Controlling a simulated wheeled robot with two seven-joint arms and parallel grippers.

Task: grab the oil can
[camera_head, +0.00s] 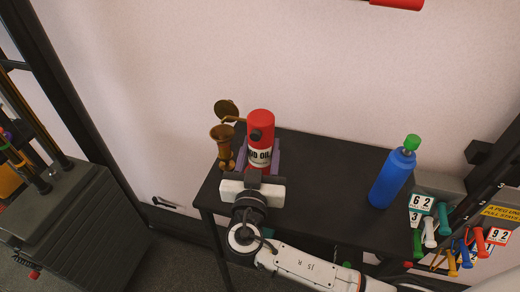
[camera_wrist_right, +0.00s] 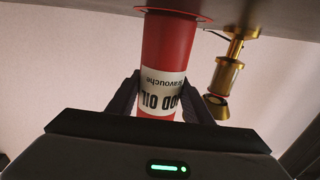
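The oil can (camera_head: 260,127) is a red cylinder with a white label and a dark knob, upright on the black table near its left back corner. In the right wrist view the can (camera_wrist_right: 167,45) shows upside down, its label reading "OIL", its end meeting the table surface. My right gripper (camera_head: 261,162) reaches in from the front, with one finger on each side of the can. In the wrist view the fingers (camera_wrist_right: 160,98) lie close along both sides of the label. I cannot tell whether they press on it. My left gripper is not in view.
A brass coffee grinder-like object (camera_head: 223,140) stands close left of the can; it also shows in the wrist view (camera_wrist_right: 228,75). A blue bottle with a green cap (camera_head: 391,178) stands on the right of the table (camera_head: 325,180). Colored-handled tools and number cards (camera_head: 422,203) are at far right.

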